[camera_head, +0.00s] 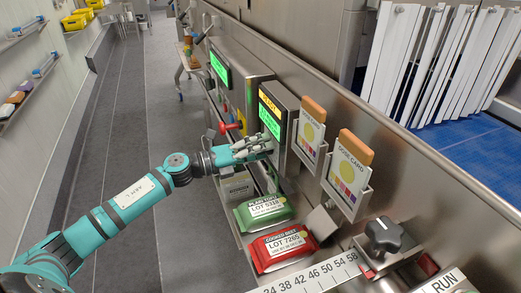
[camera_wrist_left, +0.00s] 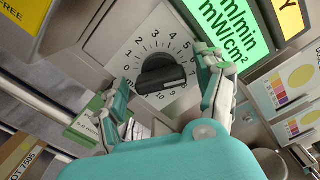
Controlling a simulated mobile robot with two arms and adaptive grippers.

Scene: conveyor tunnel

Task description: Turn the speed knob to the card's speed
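The speed knob (camera_wrist_left: 160,74) is black, on a pale dial plate numbered around its edge, in the left wrist view. Its bar lies nearly level; I cannot tell its exact setting. My left gripper (camera_wrist_left: 163,72) is open, one finger on each side of the knob, with gaps visible. In the head view my left gripper (camera_head: 258,146) reaches to the panel below a green display (camera_head: 270,122) and hides the knob. Two dose cards (camera_head: 312,130) (camera_head: 351,170) stand in holders to the right, too small to read for a speed. My right gripper is not in view.
A green pack (camera_head: 263,212) and a red pack (camera_head: 281,247) lie on the ledge below. A black handle (camera_head: 384,234) and a numbered scale (camera_head: 312,277) are at the front right. White strips (camera_head: 440,65) hang over a blue belt (camera_head: 475,150). The aisle floor (camera_head: 115,130) is clear.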

